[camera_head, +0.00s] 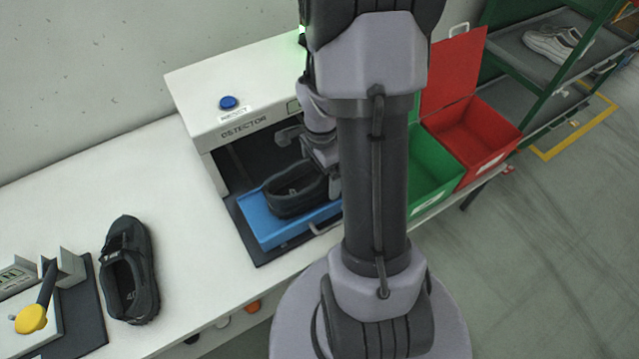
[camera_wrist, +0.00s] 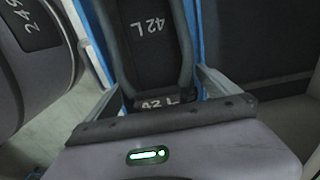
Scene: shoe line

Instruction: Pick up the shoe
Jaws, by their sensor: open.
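A black shoe (camera_head: 296,190) sits on a blue tray (camera_head: 268,230) in the opening of the white detector box. In the wrist view the same shoe (camera_wrist: 152,62) shows its dark insole marked 42 L, and its heel end is nearest me. My gripper (camera_head: 322,172) is at the right end of this shoe in the head view, partly hidden by my arm. In the wrist view my gripper (camera_wrist: 160,88) is open, with one finger on each side of the heel. I cannot tell whether the fingers touch it. A second black shoe (camera_head: 129,270) lies on the white table at left.
The detector box (camera_head: 235,95) has a blue button (camera_head: 228,103) on top and stands close around the tray. A green bin (camera_head: 430,175) and a red bin (camera_head: 480,140) are at right. A yellow-knobbed lever (camera_head: 32,317) is at far left. White shoes (camera_head: 555,43) rest on a shelf.

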